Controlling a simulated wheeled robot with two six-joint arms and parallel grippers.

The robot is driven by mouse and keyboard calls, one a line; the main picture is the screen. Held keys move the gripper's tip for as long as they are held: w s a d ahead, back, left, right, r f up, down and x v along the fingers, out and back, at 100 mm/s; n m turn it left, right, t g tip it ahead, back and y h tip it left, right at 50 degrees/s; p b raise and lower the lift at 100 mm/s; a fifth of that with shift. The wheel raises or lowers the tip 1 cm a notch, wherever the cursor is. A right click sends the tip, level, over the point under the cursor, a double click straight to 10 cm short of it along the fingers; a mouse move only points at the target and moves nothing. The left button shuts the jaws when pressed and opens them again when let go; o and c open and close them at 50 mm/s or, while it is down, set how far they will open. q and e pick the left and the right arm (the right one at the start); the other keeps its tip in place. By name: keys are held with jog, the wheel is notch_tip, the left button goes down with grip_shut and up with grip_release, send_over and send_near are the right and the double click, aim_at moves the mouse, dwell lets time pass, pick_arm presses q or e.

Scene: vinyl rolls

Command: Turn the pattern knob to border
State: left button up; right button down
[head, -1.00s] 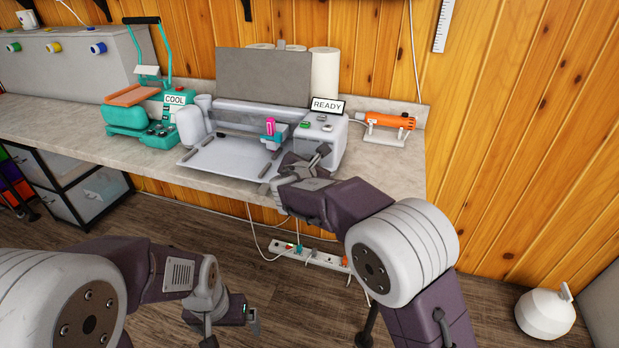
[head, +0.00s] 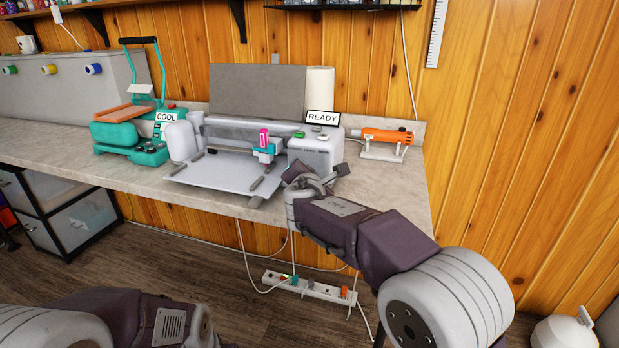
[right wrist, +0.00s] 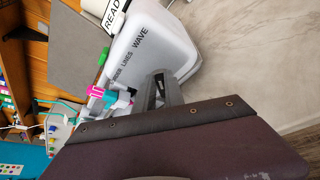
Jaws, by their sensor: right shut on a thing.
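The white cutting machine (head: 316,150) stands on the bench with a READY sign on top. In the right wrist view its front panel (right wrist: 150,50) carries the words LINES and WAVE and a partly hidden word on the left. My right gripper (head: 318,178) is at the machine's front, below these words. Its jaws also show in the right wrist view (right wrist: 163,90), shut on the pattern knob, which they hide; I cannot read its setting. My left gripper is outside the head view; only part of that arm shows at the bottom left.
A pink-and-teal carriage (head: 265,146) sits above the machine's grey tray (head: 215,172). A teal heat press (head: 130,135) marked COOL stands to the left. An orange tool (head: 387,136) rests on a stand to the right. A power strip (head: 310,287) lies on the floor below.

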jog(key=c, duration=1.4)
grip_release()
jog(key=shift+c, duration=0.2)
jog(key=v, duration=0.9)
jog(key=shift+p, duration=0.35)
